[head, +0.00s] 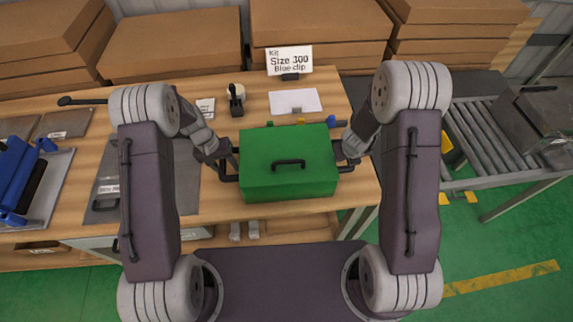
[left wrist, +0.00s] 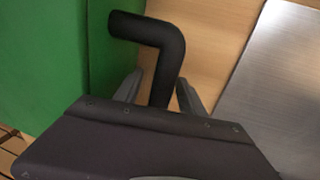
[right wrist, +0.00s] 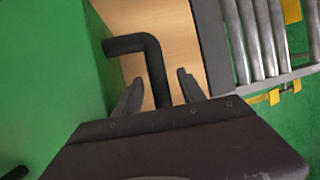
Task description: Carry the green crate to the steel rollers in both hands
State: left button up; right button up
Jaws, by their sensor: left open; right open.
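The green crate (head: 290,185) sits on the wooden table in front of me, with a black handle on its front and a black side handle at each end. My left gripper (head: 229,161) is at the crate's left side. In the left wrist view its open fingers stand either side of the black left handle (left wrist: 168,60). My right gripper (head: 341,152) is at the right side. In the right wrist view its open fingers stand either side of the right handle (right wrist: 152,65). The steel rollers (head: 480,135) are to the right of the table.
A sign reading "Size 300 Blue-clip" (head: 289,60) stands behind the crate, near a white paper (head: 296,101) and a black-and-white tool (head: 237,100). A grey metal box (head: 535,112) stands on the rollers' far right. Cardboard boxes (head: 175,45) line the back. A blue object (head: 18,175) lies far left.

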pick_arm(q)
jog(key=shift+f, duration=0.15)
pick_arm(e)
jog(key=shift+f, duration=0.15)
pick_arm(q)
grip_shut()
pick_arm(e)
grip_shut()
jog(key=shift+w, duration=0.1)
dwell(0.9)
